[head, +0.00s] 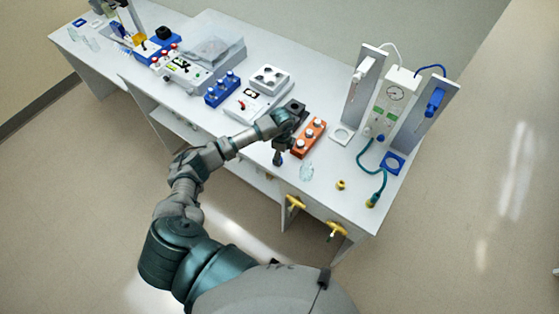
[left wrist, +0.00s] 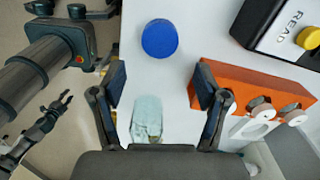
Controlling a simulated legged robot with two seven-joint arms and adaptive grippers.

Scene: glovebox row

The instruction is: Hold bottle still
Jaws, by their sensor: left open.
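My left gripper (head: 279,161) hangs over the front part of the bench, left of an orange rack (head: 316,134). In the left wrist view its two fingers (left wrist: 160,98) are wide apart with nothing gripped. A round blue top (left wrist: 159,38), perhaps the bottle's cap, shows beyond the fingertips; I cannot tell its height. A pale, crumpled clear item (left wrist: 147,118) lies between the fingers in that view, and on the bench right of the gripper in the head view (head: 306,171). A small dark gripper (left wrist: 58,103), likely my right one, is far at the left; its jaw state is unclear.
The orange rack (left wrist: 250,95) with white-topped pieces stands close to my right finger. A black box marked READ (left wrist: 285,30) is behind it. A blue rack (head: 222,90), a white device (head: 258,100) and a gauge stand (head: 394,100) are nearby. Yellow handles (head: 335,231) stick out in front.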

